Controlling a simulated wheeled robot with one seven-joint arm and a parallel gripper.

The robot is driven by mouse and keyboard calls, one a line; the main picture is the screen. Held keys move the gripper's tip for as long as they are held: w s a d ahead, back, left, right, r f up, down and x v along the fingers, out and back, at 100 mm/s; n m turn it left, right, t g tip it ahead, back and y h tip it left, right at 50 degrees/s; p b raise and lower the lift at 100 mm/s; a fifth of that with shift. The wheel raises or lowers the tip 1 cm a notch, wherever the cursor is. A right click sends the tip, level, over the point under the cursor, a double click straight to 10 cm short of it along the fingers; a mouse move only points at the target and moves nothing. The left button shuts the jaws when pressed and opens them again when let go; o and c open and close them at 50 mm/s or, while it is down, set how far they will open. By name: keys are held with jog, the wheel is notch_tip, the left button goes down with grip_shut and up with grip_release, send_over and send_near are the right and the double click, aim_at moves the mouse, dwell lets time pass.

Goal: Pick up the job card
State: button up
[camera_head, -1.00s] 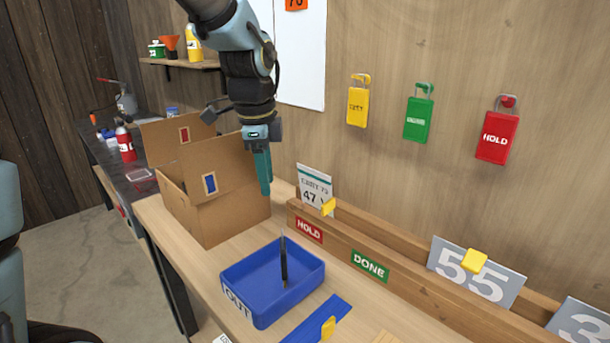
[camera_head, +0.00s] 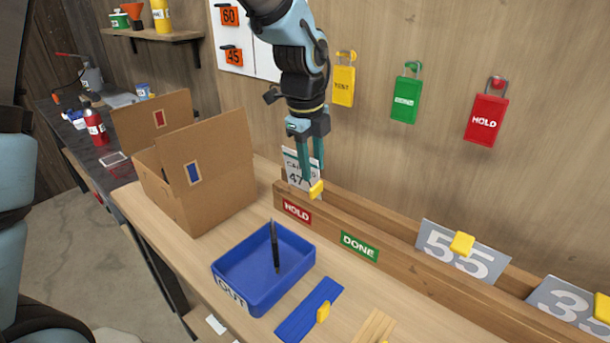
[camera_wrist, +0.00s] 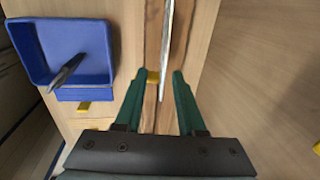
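The white job card (camera_head: 295,176), with a teal band and the number 47, stands upright in the wooden rack (camera_head: 375,232) behind the red HOLD label. A yellow clip (camera_head: 316,190) is at its lower right. My gripper (camera_head: 313,173) is open, pointing down at the card's right part, and covers some of its print. In the wrist view the card (camera_wrist: 167,45) is seen nearly edge-on, reaching between the two spread fingers of my gripper (camera_wrist: 165,74). I cannot tell whether a finger touches it.
A blue OUT tray (camera_head: 233,263) holding a dark pen (camera_head: 275,248) is in front of the rack. An open cardboard box (camera_head: 218,175) stands left. Grey number plates (camera_head: 462,250) lean in the rack at right. Yellow, green and red tags (camera_head: 487,119) hang on the wall.

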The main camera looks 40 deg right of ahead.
aim_at(314, 178)
jog(key=shift+d+f+p, duration=0.2)
jog(key=shift+f, duration=0.6)
jog(key=shift+d+f+p, duration=0.15)
jog(key=shift+f, duration=0.65)
grip_shut()
